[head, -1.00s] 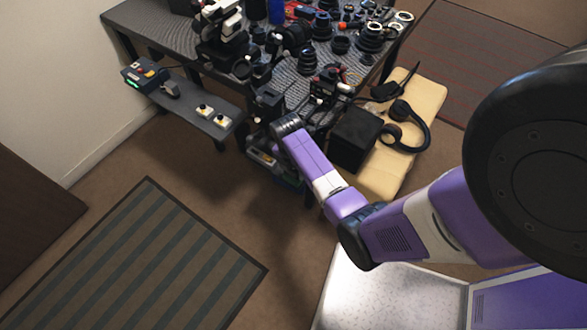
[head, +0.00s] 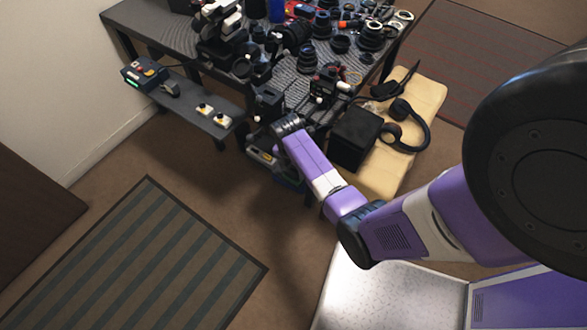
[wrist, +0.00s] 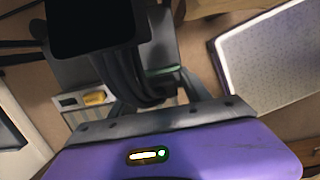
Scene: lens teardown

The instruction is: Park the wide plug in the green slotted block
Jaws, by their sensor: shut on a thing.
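My gripper (wrist: 140,62) shows in the wrist view as dark grey jaws beyond my purple wrist. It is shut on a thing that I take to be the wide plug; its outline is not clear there. A black, square-edged shape (wrist: 95,25) fills the upper left of that view, and I cannot tell what it is. In the head view my gripper is at the table's near edge, among dark gear, too small to read. I cannot pick out the green slotted block in either view.
The dark table (head: 155,32) is crowded with lenses, rings and tools. A low grey shelf (head: 190,105) with small devices is at left. A cream bench (head: 425,95) at right holds a black box (head: 355,138) and headphones (head: 412,128). A striped mat (head: 135,260) lies on open floor.

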